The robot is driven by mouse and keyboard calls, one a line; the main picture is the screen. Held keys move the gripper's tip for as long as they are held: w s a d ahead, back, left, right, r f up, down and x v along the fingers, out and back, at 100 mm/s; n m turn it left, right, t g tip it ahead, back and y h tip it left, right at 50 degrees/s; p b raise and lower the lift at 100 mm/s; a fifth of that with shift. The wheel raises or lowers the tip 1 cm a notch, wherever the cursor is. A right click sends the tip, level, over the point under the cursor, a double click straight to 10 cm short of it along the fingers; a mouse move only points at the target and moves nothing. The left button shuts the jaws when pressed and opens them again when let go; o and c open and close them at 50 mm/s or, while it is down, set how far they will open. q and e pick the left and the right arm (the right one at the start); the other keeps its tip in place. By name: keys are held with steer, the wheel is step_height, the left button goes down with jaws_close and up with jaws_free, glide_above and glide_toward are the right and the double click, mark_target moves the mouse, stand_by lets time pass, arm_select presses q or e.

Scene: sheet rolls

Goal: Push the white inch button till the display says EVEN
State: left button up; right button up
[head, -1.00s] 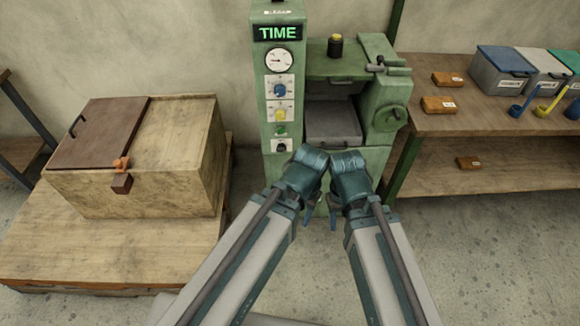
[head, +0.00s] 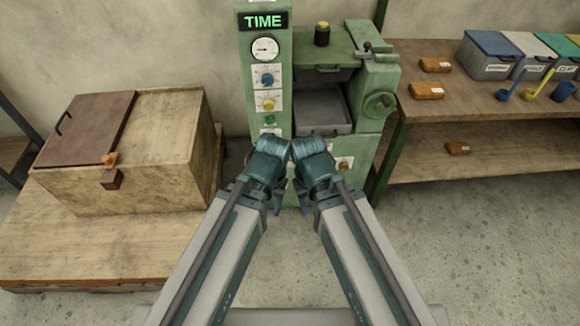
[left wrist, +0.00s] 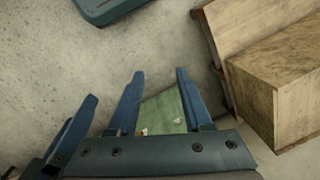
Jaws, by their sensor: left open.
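A lower white plate (head: 266,131) is partly hidden behind my left arm. I cannot make out a white inch button. My left gripper (head: 277,208) points down in front of the machine, open and empty; its spread fingers also show in the left wrist view (left wrist: 160,76). My right gripper (head: 301,207) is close beside it, its jaws unclear.
A wooden box (head: 150,150) with a brown lid sits on a low platform at left. A shelf (head: 420,110) at right carries orange-brown blocks, lidded bins and scoops. The machine has a grey tray (head: 322,112) and a green handwheel (head: 379,105). Bare floor lies at lower right.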

arm_select(q)
steer(key=shift+c, duration=0.2)
jaws_close()
stand_by(1.5)
